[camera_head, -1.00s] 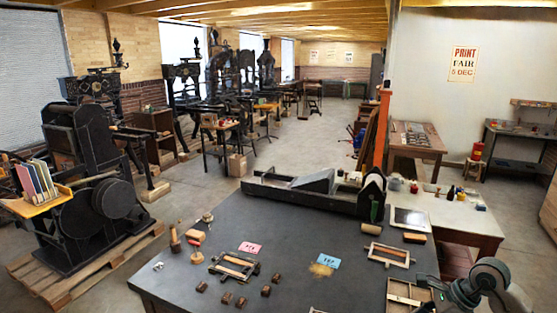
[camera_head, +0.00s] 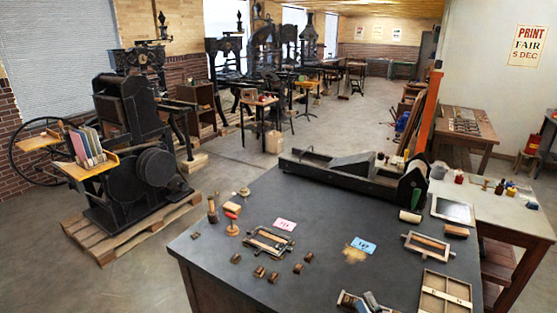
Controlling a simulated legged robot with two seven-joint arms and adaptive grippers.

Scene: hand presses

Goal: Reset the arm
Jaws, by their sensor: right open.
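The rest of my right arm is out of view. My left gripper and left arm are not in view.
A wooden tray (camera_head: 446,293) and a wooden frame (camera_head: 428,246) lie at the table's right. A long press (camera_head: 350,172) spans the back.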

